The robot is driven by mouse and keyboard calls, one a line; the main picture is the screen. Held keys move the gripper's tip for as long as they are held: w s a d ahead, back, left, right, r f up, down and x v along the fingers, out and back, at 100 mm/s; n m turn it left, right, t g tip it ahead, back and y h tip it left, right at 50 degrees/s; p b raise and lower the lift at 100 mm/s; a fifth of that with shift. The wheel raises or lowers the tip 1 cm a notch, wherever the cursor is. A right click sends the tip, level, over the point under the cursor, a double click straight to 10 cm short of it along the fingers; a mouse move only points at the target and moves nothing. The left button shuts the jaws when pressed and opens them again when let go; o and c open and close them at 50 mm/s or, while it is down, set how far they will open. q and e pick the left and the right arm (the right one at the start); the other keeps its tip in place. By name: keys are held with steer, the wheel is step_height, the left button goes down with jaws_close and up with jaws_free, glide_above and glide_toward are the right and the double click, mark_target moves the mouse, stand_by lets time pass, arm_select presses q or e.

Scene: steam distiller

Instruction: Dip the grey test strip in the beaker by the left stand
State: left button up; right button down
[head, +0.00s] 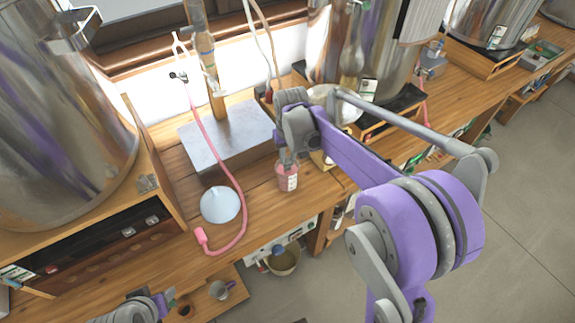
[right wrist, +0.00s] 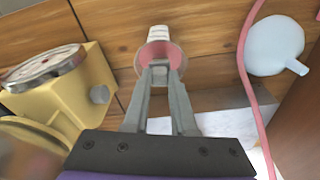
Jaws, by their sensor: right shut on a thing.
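The beaker (head: 287,180) holds pink liquid and has a white label. It stands upright on the wooden bench, just right of the left stand's grey base (head: 225,140). My right gripper (head: 287,157) is directly above the beaker. In the right wrist view, the beaker (right wrist: 158,33) is straight past my fingertips (right wrist: 160,68), which look to be over its mouth. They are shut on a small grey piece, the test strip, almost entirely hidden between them. I cannot tell whether it touches the liquid. Part of my left arm's end (head: 140,308) shows at the bottom edge, its fingers unclear.
A pale blue funnel (head: 220,205) and a pink hose (head: 243,205) lie left of the beaker. A yellow scale-like device (right wrist: 72,98) is close by in the right wrist view. Large steel vessels (head: 65,120) stand left and behind. The bench's front edge is close.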

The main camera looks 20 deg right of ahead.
arm_select(q)
steer(key=shift+r, duration=0.1)
arm_select(e)
steer(key=shift+r, duration=0.15)
arm_select(q)
steer(key=shift+w+r+p, duration=0.25)
steer(key=shift+r+p, duration=0.25)
steer(key=shift+r, duration=0.15)
steer(key=shift+w+r+p, duration=0.2)
steer(key=shift+r+p, duration=0.35)
steer(key=shift+r, duration=0.1)
steer(key=shift+w+r+p, duration=0.25)
steer(key=shift+r+p, duration=0.25)
steer(key=shift+r, duration=0.15)
arm_select(e)
steer(key=shift+r, duration=2.85)
arm_select(q)
steer(key=shift+r, duration=0.1)
arm_select(e)
steer(key=shift+r, duration=0.1)
arm_select(q)
steer(key=r, duration=0.1)
steer(key=w+r+p, duration=0.1)
steer(key=r+p, duration=0.1)
steer(key=shift+w+r+t, duration=0.1)
steer(key=shift+w+t, duration=0.2)
steer(key=shift+t, duration=0.1)
arm_select(e)
step_height(320, 180, up, 5)
steer(key=shift+f, duration=0.1)
